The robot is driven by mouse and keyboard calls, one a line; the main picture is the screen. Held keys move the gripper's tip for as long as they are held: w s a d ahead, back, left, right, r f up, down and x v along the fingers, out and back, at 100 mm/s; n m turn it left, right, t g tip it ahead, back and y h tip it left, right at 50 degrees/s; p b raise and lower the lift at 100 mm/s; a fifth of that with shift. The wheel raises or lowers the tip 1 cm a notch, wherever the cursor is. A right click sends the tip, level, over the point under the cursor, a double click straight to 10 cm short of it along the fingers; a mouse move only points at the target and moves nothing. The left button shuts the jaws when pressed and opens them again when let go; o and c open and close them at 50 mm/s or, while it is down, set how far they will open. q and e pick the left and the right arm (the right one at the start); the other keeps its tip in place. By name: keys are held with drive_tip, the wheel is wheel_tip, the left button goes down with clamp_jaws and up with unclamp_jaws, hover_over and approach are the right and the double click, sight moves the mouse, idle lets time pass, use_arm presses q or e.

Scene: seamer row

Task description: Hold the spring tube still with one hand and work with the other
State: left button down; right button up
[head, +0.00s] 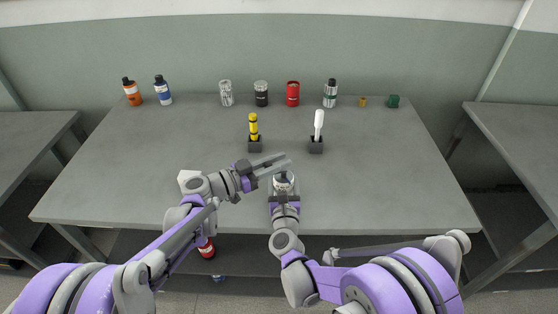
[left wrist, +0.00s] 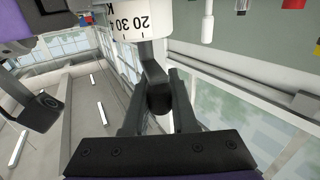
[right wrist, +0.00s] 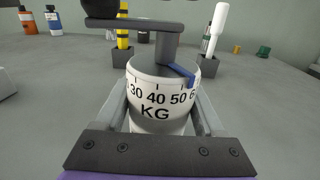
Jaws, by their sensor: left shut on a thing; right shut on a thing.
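The spring tube (head: 283,184) is a white upright cylinder near the table's front middle. The right wrist view shows its black KG scale (right wrist: 155,97) and a blue pointer at the rim (right wrist: 182,70). My right gripper (right wrist: 162,112) is shut around the tube, one finger on each side. A dark crank with a post (right wrist: 167,48) rises from the tube's top, its arm ending in a round black knob (left wrist: 160,98). My left gripper (left wrist: 158,112) is shut on this knob, above and beside the tube; it also shows in the head view (head: 277,166).
Two dark holders stand behind the tube, with a yellow-and-black tool (head: 253,126) and a white tool (head: 319,122). Several bottles and cans, including a red can (head: 293,93), line the back edge. The table's right side is clear.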

use_arm(q)
drive_tip(key=n+t+y, duration=0.1)
drive_tip(key=t, duration=0.1)
drive_tip(key=n+t+y, duration=0.3)
drive_tip(key=n+y, duration=0.1)
drive_tip(key=shift+s+d+t, duration=0.1)
drive_tip(key=shift+s+t, duration=0.25)
drive_tip(key=shift+t, duration=0.05)
drive_tip(key=shift+n+y, duration=0.3)
drive_tip(key=shift+y, duration=0.3)
drive_tip(key=shift+t, duration=0.4)
drive_tip(key=c, duration=0.7)
unclamp_jaws()
drive_tip(key=shift+s+a, duration=0.15)
drive_tip(key=shift+a, duration=0.05)
drive_tip(key=v, duration=1.1)
drive_tip(key=shift+s+a+r, duration=0.1)
drive_tip(key=shift+s+r, duration=0.05)
drive_tip(key=shift+s, duration=0.25)
